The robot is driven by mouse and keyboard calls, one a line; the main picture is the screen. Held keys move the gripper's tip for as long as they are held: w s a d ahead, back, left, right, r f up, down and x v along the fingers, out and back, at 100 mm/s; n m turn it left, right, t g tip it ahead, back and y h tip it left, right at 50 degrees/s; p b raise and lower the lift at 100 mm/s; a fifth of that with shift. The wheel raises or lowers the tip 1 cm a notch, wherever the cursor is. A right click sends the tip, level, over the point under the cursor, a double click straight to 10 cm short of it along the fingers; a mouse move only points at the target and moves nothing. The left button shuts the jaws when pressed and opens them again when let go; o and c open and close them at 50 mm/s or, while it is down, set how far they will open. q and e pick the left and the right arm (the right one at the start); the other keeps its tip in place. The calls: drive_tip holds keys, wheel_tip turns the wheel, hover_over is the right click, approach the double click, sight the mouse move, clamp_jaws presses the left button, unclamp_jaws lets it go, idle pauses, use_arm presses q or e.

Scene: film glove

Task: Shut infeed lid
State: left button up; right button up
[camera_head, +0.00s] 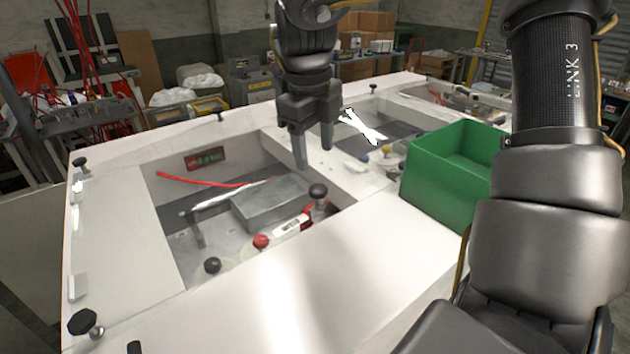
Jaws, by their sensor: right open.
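A white machine top (270,295) has a rectangular opening (215,215) at its front left. Inside it are a grey box (268,203), a red-capped part (261,241), black knobs (318,191) and a red cable (200,181). I cannot tell for sure which part is the infeed lid. A flat white panel (125,235) lies to the left of the opening. My right gripper (314,156) is open, pointing down with nothing between its fingers. It appears above the right rear side of the opening. My left gripper is not in view.
A green bin (450,172) stands on the machine's right side, close to my right arm. A second opening (375,130) lies behind the gripper. Black knobs (82,322) stick up along the left edge. The front surface is clear.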

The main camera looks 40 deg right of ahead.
sight(317, 188)
drive_tip(key=f, duration=0.2)
drive_tip(key=f+p, duration=0.1)
drive_tip(key=f, duration=0.4)
drive_tip(key=shift+w+d, duration=0.2)
drive_tip(key=shift+d, duration=0.2)
drive_tip(key=shift+f, duration=0.45)
drive_tip(key=shift+w+f, duration=0.1)
drive_tip(key=shift+f, duration=0.2)
clamp_jaws()
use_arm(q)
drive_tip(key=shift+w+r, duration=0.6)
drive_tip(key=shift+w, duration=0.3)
